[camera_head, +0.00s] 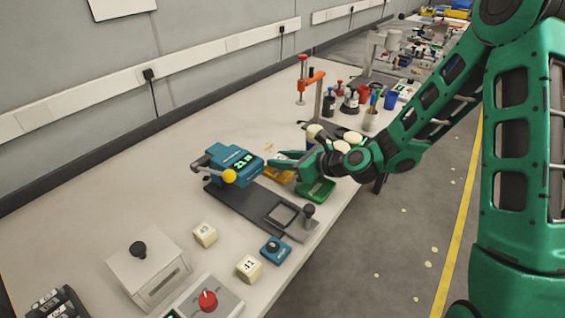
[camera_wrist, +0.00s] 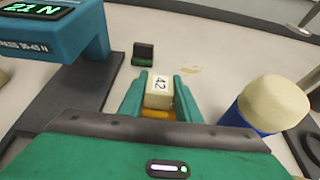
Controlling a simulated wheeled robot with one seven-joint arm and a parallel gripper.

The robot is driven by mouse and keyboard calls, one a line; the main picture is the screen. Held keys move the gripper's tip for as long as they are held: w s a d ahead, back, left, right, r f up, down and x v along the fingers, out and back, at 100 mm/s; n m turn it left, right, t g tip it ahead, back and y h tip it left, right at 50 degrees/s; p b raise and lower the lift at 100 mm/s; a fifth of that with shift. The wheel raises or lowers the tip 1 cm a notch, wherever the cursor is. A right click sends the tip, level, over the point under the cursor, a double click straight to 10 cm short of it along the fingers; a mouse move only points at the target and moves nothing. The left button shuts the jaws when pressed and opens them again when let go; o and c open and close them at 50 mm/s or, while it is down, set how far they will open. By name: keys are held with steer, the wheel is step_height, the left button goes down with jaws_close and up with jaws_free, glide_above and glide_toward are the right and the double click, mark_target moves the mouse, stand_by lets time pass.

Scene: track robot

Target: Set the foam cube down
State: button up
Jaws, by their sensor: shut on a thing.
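The foam cube (camera_wrist: 159,90) is cream, with "42" on the face toward the wrist camera. It sits between the two teal fingers of my gripper (camera_wrist: 160,92), which are shut on it. An orange-yellow surface (camera_wrist: 157,114) shows just below the cube; I cannot tell whether they touch. In the head view my gripper (camera_head: 274,164) is over the workbench (camera_head: 130,215), beside an orange piece (camera_head: 279,175) and right of the blue tester (camera_head: 232,163). The held cube is not clearly visible there.
The tester's display reads about 21 N, and its dark base (camera_head: 245,205) extends toward the front. Two more cream cubes (camera_head: 205,235) (camera_head: 249,268) lie near a blue knob unit (camera_head: 275,250). A blue container with a cream top (camera_wrist: 272,106) is close right.

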steer(key=shift+f, duration=0.6)
steer(key=o, duration=1)
steer(key=shift+r, duration=0.1)
